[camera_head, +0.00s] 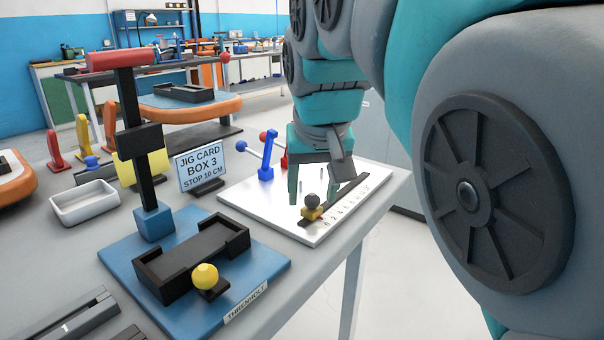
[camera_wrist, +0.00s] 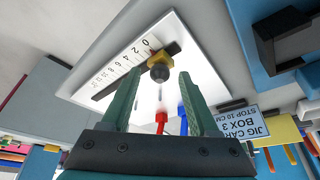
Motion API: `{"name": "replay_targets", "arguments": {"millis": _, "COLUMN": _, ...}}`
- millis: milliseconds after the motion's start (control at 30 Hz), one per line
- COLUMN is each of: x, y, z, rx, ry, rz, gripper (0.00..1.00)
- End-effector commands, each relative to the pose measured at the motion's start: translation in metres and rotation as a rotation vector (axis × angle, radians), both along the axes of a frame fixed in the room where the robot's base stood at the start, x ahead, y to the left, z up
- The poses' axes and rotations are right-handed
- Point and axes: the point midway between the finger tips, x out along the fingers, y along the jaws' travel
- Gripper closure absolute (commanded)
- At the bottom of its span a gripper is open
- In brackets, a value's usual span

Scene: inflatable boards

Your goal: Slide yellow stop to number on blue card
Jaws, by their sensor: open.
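The yellow stop (camera_head: 312,214) with a dark round knob sits on a black rail (camera_head: 355,192) on a white board (camera_head: 270,215). In the wrist view the stop (camera_wrist: 158,60) is near the low end of the printed scale, close to 0 and 2. The blue-edged card (camera_head: 201,165) reads "JIG CARD BOX 3 STOP 10 CM"; it appears upside down in the wrist view (camera_wrist: 248,124). My gripper (camera_head: 318,188) is open and empty above the board. In the wrist view its fingers (camera_wrist: 160,92) are apart, with the knob showing between them.
A blue press base (camera_head: 250,265) with a black cradle, yellow ball and upright column stands at left front. Blue (camera_head: 266,170) and red levers stand at the board's back edge. A white tray (camera_head: 85,203) is at left. The table edge runs close right of the board.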

Motion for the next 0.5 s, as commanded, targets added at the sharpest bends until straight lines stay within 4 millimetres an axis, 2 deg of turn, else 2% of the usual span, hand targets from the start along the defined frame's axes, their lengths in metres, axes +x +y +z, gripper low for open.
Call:
{"name": "replay_targets", "arguments": {"millis": 333, "x": 0.0010, "y": -0.0001, "z": -0.0034, "rx": 0.000, "ry": 0.002, "rz": 0.000, "gripper": 0.40}}
{"name": "replay_targets", "arguments": {"millis": 500, "x": 0.0010, "y": -0.0001, "z": -0.0033, "rx": 0.000, "ry": 0.001, "rz": 0.000, "gripper": 0.60}}
